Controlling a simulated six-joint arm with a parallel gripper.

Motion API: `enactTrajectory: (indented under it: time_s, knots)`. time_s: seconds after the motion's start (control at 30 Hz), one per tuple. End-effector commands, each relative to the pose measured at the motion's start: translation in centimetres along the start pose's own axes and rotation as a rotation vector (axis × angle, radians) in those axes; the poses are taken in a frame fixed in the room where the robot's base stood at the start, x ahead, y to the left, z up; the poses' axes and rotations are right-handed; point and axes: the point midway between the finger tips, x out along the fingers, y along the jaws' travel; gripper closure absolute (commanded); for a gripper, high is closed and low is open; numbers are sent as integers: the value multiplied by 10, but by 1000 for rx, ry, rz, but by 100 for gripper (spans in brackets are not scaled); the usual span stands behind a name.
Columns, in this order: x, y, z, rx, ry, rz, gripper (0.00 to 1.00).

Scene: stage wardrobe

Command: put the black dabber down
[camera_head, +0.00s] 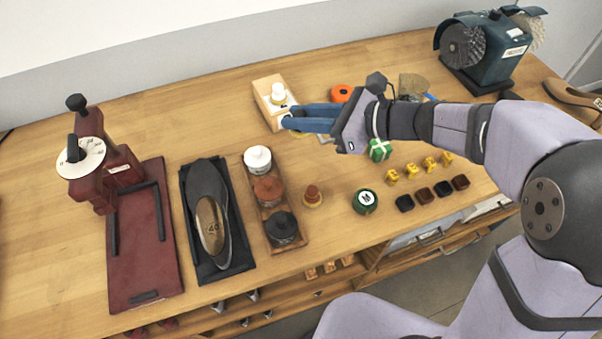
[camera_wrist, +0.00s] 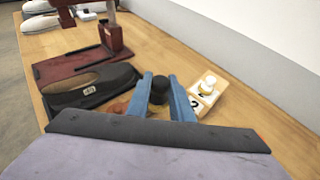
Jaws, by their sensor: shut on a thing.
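My gripper (camera_head: 287,119) is shut on the black dabber. The fingertips are at the front end of a light wooden stand (camera_head: 264,105), which is right of the fingers in the wrist view (camera_wrist: 213,98). A white dabber (camera_head: 278,93) stands upright at the stand's back end. I cannot tell whether the black dabber touches the stand.
A wooden tray (camera_head: 247,182) holds white, brown and black pots. A green tin (camera_head: 365,201) and small coloured blocks stand right.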

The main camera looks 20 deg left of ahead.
Motion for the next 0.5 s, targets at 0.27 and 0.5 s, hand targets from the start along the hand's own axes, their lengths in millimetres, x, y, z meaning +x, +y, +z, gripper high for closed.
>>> enactTrajectory:
  time_s: [0.27, 0.5]
  knots:
    - [22, 0, -53, 3, 0, 1, 100]
    - [25, 0, -62, -2, 0, 1, 100]
